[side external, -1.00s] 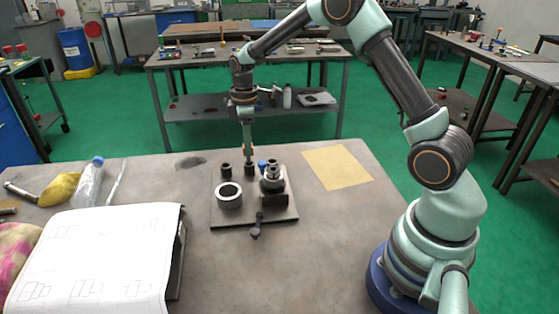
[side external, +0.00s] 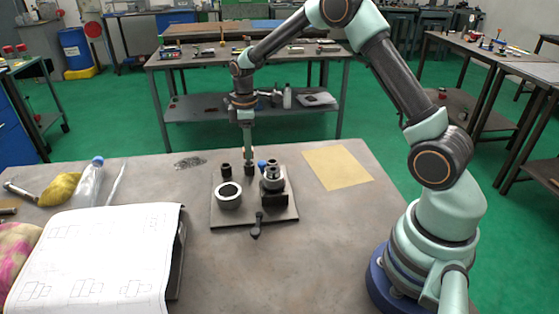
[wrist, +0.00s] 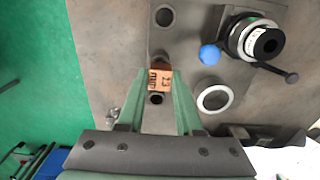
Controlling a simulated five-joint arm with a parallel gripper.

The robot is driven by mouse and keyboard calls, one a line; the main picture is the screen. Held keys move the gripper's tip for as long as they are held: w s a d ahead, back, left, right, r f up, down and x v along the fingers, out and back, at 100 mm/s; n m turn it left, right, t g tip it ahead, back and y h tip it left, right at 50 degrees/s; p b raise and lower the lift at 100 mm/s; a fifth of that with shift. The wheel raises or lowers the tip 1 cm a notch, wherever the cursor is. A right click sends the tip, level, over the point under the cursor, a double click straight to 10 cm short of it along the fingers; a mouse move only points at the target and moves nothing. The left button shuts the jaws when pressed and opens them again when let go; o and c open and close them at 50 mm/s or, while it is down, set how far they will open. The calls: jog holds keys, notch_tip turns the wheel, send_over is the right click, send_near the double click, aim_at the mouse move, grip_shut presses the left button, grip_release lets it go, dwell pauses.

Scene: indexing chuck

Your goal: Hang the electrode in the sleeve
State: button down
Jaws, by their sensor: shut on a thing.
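The electrode, a copper-coloured block (wrist: 160,78) with dark marks on its face, is between my gripper's (wrist: 159,74) two green fingers, which are shut on it. In the side view my gripper (side external: 248,150) points straight down over the back row of the baseplate (side external: 228,219). Dark sleeves stand there: one at the left (side external: 226,169) and one at the right, behind the chuck. In the wrist view one sleeve (wrist: 164,17) is open above the electrode, and another (wrist: 157,99) is just below it. The electrode's lower end is hidden, so I cannot tell whether it is inside a sleeve.
A pale ring (side external: 229,195) stands at the plate's front left. A tan sheet (side external: 337,167) lies right of the plate. Drawings (side external: 95,255) lie front left.

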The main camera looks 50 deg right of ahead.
jog(key=shift+f, duration=1.15)
jog(key=c, duration=0.5)
grip_release()
notch_tip(320, 180, up, 11)
jog(key=shift+f, duration=0.1)
jog(key=shift+r, duration=0.6)
